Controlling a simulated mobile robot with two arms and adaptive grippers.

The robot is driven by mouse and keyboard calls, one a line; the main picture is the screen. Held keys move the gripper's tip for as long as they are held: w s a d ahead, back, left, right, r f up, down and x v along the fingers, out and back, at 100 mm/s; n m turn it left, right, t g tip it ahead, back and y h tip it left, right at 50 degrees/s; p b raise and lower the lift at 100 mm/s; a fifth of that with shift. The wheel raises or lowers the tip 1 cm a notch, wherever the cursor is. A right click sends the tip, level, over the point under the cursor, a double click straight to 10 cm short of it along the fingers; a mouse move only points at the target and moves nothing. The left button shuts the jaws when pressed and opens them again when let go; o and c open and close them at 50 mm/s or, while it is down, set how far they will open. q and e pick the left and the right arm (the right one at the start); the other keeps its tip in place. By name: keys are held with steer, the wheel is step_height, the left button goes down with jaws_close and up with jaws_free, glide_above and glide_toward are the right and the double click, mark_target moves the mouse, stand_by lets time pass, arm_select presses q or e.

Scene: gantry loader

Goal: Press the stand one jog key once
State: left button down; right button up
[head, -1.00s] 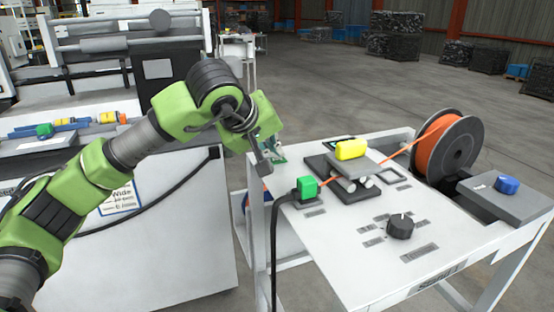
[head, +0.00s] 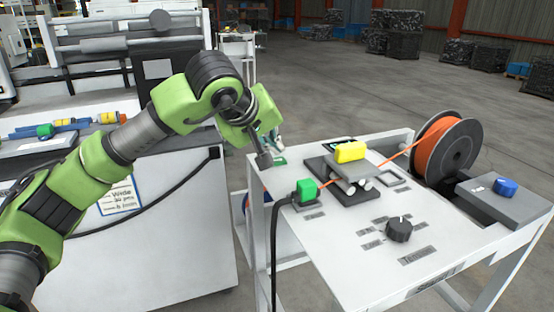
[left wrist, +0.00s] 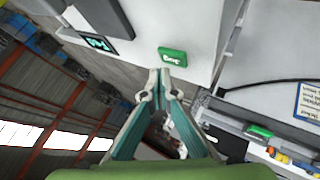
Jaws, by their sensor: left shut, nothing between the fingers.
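The stand (head: 340,255) is a white table on the right in the head view. Its green jog key (left wrist: 172,57), with white lettering, lies on the white top in the left wrist view. In the head view a bit of green (head: 280,161) shows at the stand's far left corner, partly hidden by my gripper. My left gripper (head: 265,160) is shut and empty, pointing down over that corner. In the left wrist view its fingertips (left wrist: 160,75) meet just below the key in the picture. I cannot tell whether they touch it. My right gripper is out of view.
A green block (head: 306,190) with a black cable, a yellow block (head: 350,152) over rollers, a black knob (head: 399,230) and an orange spool (head: 446,150) are on or beside the stand. A small display (left wrist: 97,43) sits near the key. A white machine stands left.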

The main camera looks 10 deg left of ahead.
arm_select(q)
steer(key=shift+r+p, duration=1.45)
steer(key=shift+r, duration=0.95)
